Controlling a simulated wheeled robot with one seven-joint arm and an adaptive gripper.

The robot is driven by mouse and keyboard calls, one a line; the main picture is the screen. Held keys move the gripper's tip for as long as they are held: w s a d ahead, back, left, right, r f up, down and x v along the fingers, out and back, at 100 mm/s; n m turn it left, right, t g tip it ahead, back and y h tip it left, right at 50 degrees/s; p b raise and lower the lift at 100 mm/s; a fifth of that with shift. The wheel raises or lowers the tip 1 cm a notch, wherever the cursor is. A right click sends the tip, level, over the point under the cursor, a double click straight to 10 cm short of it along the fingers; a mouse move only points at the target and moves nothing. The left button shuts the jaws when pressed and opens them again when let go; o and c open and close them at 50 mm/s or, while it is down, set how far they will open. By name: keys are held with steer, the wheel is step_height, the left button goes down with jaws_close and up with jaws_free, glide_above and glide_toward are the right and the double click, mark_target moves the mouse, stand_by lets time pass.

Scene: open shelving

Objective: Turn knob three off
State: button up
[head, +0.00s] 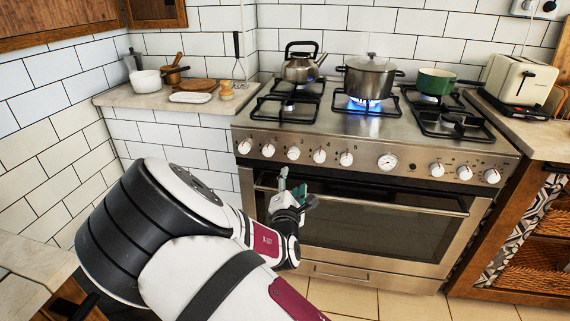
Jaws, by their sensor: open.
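A row of white knobs runs along the stove's steel front panel. Small numbers stand beside them, hard to read. The third knob from the left (293,153), which I take as knob three, has its pointer too small to read surely. A blue flame (364,104) burns under the steel pot (369,78) on the middle rear burner. My gripper (293,185) is open and empty, in front of the oven door, just below the third knob and apart from it.
A kettle (303,65) and a green pan (436,82) stand on the stove (330,127). The oven handle (400,207) crosses the front behind my gripper. A counter with a white pot (146,81) is at left; a toaster (519,82) is at right.

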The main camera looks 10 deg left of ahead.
mark_target(293, 156)
steer(key=w+b, duration=0.1)
steer(key=w, duration=0.3)
steer(key=w+a+b, duration=0.1)
steer(key=w, duration=0.4)
steer(key=w+a+b, duration=0.1)
steer(key=w, duration=0.3)
steer(key=shift+w, duration=0.25)
